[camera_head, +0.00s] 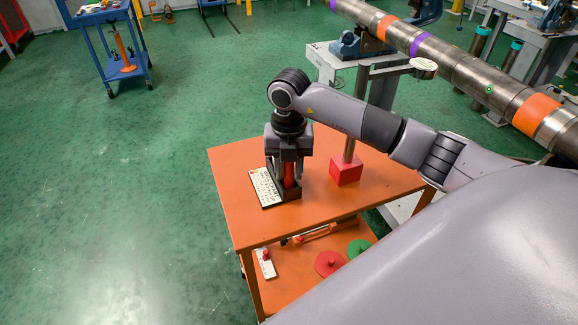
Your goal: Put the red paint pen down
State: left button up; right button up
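The red paint pen (289,176) stands roughly upright over the orange table (233,178), between the fingers of my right gripper. My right gripper (287,185) points straight down, its fingers on either side of the pen. Whether the fingers press on the pen or stand clear of it is too small to tell. Dark parts around the pen's lower end hide its tip, so I cannot tell whether it touches the table. A white card with dark print (264,188) lies just left of the gripper. My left gripper is out of view.
A red block (346,171) with a grey post stands right of my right gripper. The lower shelf holds red (329,263) and green (358,247) discs. A large banded pipe (450,62) crosses the upper right. A blue cart (118,72) stands far left; green floor between is clear.

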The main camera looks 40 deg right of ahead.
jog(key=shift+o, duration=0.6)
jog(key=shift+r, duration=0.3)
notch_tip(320, 180, up, 12)
jog(key=shift+f, duration=0.2)
